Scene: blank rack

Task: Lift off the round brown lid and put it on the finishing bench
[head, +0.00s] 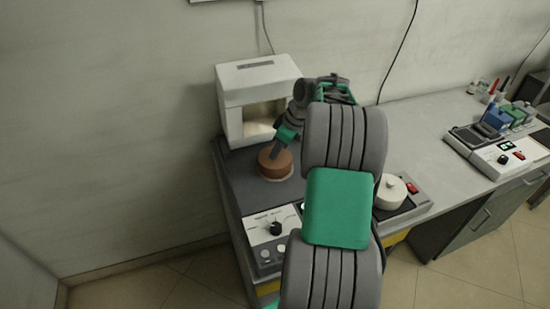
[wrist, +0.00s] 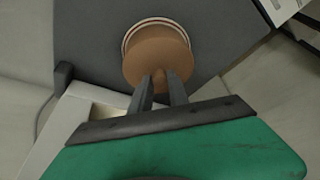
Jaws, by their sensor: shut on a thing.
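The round brown lid (wrist: 158,60) is at the top middle of the wrist view, with a paler rim showing along its far edge. My gripper (wrist: 160,85) has both fingers close together at the lid's near side, shut on it. In the head view the brown lid (head: 274,160) is on or just above the dark top of the left-hand unit, and my gripper (head: 278,150) comes down onto it from the upper right. The fingertips and the lid's handle are hard to make out. I cannot tell whether the lid is raised.
A white open-fronted box (head: 233,110) stands just behind the lid. A control panel (head: 272,235) with a knob is in front. A cream lidded pot (head: 391,190) sits right of my arm. The grey bench (head: 435,125) has clear room in its middle; devices (head: 500,150) stand at its right.

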